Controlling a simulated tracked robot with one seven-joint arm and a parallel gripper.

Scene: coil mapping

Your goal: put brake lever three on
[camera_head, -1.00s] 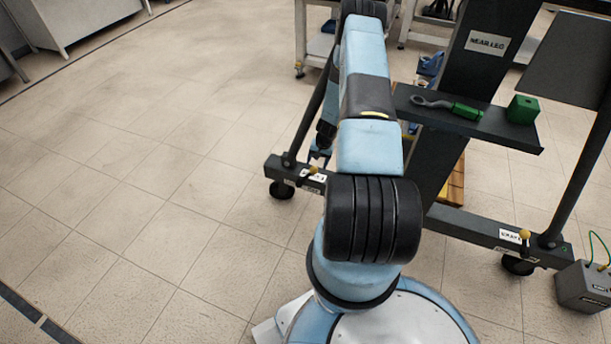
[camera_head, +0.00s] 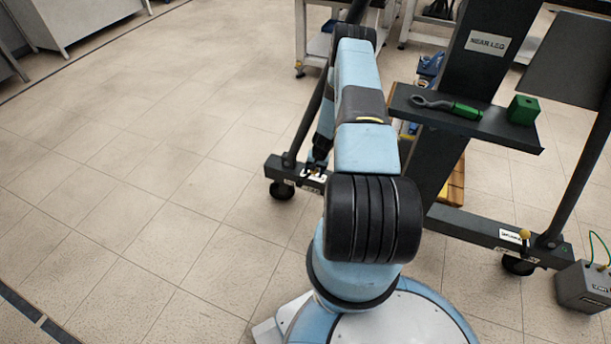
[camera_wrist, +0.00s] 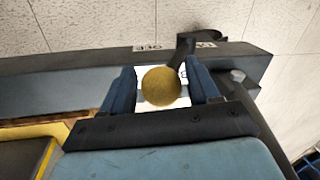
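A brake lever with a yellow ball knob (camera_wrist: 161,86) stands on the dark foot beam (camera_wrist: 60,85) of the frame in the wrist view. My gripper (camera_wrist: 161,88) is open, with one blue finger on each side of the knob and thin gaps showing. A white label reading OFF (camera_wrist: 147,48) shows upside down on the beam. In the head view my gripper (camera_head: 317,168) is down at the left beam end, by the caster (camera_head: 282,190), and covers the knob. The lever's number cannot be read.
A second yellow-knobbed lever (camera_head: 524,235) stands at the right beam end. A shelf (camera_head: 470,124) above holds a green-handled wrench (camera_head: 450,107) and a green block (camera_head: 523,109). A grey box (camera_head: 585,287) with a green cable sits right. Floor at left is clear.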

